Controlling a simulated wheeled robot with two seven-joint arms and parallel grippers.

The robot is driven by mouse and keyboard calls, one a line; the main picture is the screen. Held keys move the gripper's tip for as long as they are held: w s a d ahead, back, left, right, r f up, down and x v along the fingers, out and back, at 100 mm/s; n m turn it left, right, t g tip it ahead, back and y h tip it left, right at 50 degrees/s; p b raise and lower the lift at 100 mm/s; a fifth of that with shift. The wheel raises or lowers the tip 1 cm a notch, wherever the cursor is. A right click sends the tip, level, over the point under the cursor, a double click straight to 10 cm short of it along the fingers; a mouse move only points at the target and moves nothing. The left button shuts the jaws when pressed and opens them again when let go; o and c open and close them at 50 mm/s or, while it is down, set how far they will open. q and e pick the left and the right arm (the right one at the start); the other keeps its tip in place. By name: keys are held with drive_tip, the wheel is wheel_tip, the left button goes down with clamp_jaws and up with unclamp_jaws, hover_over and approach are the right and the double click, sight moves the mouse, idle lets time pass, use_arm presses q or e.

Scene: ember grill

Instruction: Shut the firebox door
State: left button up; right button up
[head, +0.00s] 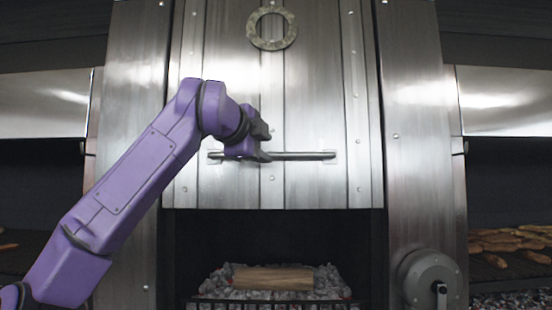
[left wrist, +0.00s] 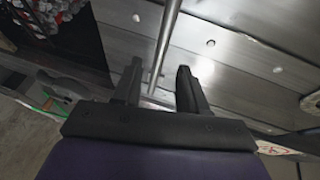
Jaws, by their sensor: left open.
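The firebox door (head: 325,90) is a tall riveted steel panel, raised so the opening below it stands uncovered. A dark horizontal bar handle (head: 305,156) crosses its lower part. My left gripper (head: 265,156) is at the left half of this handle. In the left wrist view the handle (left wrist: 168,35) runs between the two parted fingers of my left gripper (left wrist: 160,70). I cannot tell whether a finger touches the bar. The left end of the handle shows past the gripper. My right gripper is not in view.
Inside the firebox, a wood log (head: 273,278) lies on grey coals (head: 240,294) with a few glowing spots. A round grey crank housing (head: 428,278) sticks out at the lower right. Food (head: 512,240) lies on a grill at the right. A ring emblem (head: 272,44) is high on the door.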

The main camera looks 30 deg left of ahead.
sight(274, 155)
use_arm(q)
drive_tip(key=p+x, duration=0.1)
drive_tip(key=x, duration=0.2)
drive_tip(key=p+x, duration=0.1)
drive_tip(key=x, duration=0.2)
drive_tip(key=shift+w+a+r, duration=0.15)
drive_tip(key=shift+w+a, duration=0.1)
drive_tip(key=shift+w, duration=0.05)
drive_tip(key=shift+w+f, duration=0.2)
drive_tip(key=shift+w, duration=0.3)
drive_tip(key=shift+s, duration=0.1)
clamp_jaws()
